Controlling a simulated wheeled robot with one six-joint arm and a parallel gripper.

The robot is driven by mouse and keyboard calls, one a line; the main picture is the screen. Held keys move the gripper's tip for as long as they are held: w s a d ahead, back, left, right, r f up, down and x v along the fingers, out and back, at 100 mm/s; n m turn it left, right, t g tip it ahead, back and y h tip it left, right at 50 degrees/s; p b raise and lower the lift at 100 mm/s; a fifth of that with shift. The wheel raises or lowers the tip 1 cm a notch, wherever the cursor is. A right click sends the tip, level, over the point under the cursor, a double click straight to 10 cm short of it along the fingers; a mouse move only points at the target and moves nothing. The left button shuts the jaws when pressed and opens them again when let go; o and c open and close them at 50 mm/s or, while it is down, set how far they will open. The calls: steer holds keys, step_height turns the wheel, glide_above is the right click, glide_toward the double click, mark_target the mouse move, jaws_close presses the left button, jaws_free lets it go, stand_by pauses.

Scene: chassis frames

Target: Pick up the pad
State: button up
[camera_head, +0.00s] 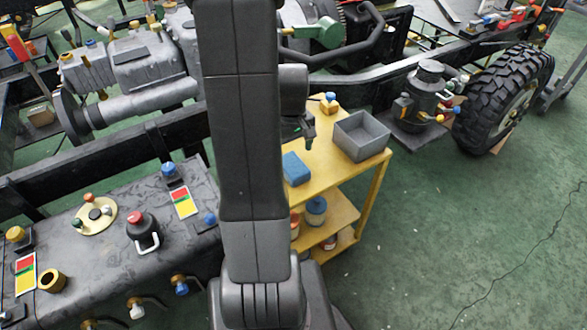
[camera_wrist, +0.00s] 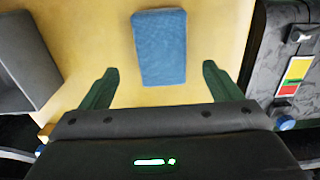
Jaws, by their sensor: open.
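The pad is a blue rectangular block (camera_head: 295,169) lying flat on the top of a yellow cart (camera_head: 336,178), just right of my arm in the head view. In the wrist view the pad (camera_wrist: 160,47) lies ahead of my gripper (camera_wrist: 154,88), roughly centred between its two green fingers and beyond their tips. My gripper is open and empty.
A grey open bin (camera_head: 361,136) stands on the cart's right side, and a small yellow block with a blue top (camera_head: 329,103) at its far edge. Containers such as a blue-lidded jar (camera_head: 316,211) sit on the lower shelf.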

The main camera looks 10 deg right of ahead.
mark_target(291, 162)
steer(key=shift+a+f+b, duration=0.15)
steer(key=shift+f+b, duration=0.15)
steer(key=shift+f, duration=2.6)
steer(key=c, duration=1.2)
steer(key=shift+o, duration=0.2)
step_height(291, 162, up, 10)
steer(key=shift+r+p, duration=0.1)
steer(key=shift+p, duration=0.55)
